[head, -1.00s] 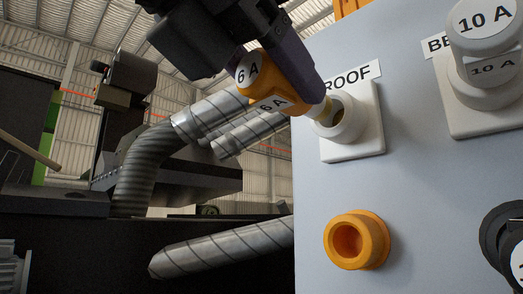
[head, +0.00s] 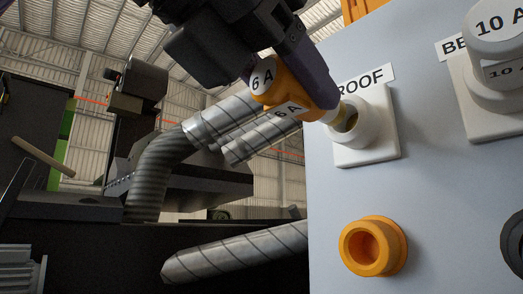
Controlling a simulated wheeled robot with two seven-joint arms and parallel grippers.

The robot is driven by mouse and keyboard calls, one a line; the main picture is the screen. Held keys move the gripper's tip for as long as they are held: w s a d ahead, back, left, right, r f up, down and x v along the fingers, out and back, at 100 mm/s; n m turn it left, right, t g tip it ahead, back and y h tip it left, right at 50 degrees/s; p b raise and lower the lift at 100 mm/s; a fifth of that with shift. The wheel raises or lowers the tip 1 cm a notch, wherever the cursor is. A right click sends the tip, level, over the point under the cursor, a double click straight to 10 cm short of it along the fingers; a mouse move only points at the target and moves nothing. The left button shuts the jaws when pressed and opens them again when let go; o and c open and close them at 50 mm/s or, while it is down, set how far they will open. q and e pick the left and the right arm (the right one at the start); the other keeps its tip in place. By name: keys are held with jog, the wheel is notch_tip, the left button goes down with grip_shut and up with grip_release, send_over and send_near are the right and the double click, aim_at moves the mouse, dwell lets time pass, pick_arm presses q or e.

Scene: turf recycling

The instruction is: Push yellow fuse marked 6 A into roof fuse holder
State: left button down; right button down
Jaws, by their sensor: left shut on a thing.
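The yellow fuse marked 6 A (head: 272,91) is held by my left gripper (head: 305,85), which comes down from the top of the head view and is shut on it. The fuse's tip points right, at the mouth of the white roof fuse holder (head: 366,143) on the grey panel. The tip overlaps the holder's opening in the picture; I cannot tell how far in it is. The holder's opening still shows dark below the tip. The ROOF label is partly hidden behind the gripper. My right gripper is not in view.
The grey panel (head: 440,190) fills the right side. A white 10 A fuse (head: 497,35) sits in a holder at the upper right. An orange round socket (head: 372,247) is below the roof holder. A dark round part (head: 514,243) is at the right edge. Metal ducts (head: 225,120) lie behind.

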pick_arm(q)
jog(key=shift+w+d, duration=0.6)
jog(key=shift+d, duration=0.2)
jog(key=shift+w+d, duration=0.6)
jog(key=shift+d, duration=0.2)
jog(key=shift+c, duration=0.9)
grip_release()
jog(key=v, duration=0.9)
jog(key=shift+s+a+r, duration=0.15)
jog(key=shift+s+a, duration=0.1)
